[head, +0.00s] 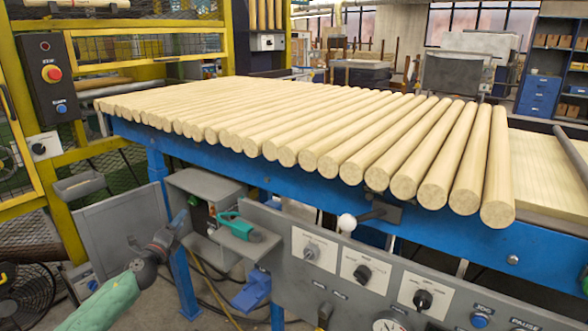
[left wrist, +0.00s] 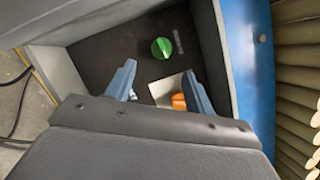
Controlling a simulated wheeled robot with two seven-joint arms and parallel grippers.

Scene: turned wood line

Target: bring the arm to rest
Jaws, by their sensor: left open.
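My left gripper (head: 182,220) is in front of the grey boxes under the left end of the blue table. Its arm comes in from the lower left with a green sleeve. In the left wrist view the two blue fingers of my left gripper (left wrist: 160,70) stand apart, with nothing held between them. Beyond them is a dark panel with a green knob (left wrist: 161,47) and an orange part (left wrist: 179,101), partly hidden by one finger. My right gripper does not show in either view.
Turned wood rods (head: 290,125) lie in a row on the blue table (head: 300,185). A grey shelf with a teal tool (head: 236,226) and a control panel (head: 330,265) are below. A yellow frame with an emergency-stop box (head: 48,75) stands left. Floor shows below the gripper.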

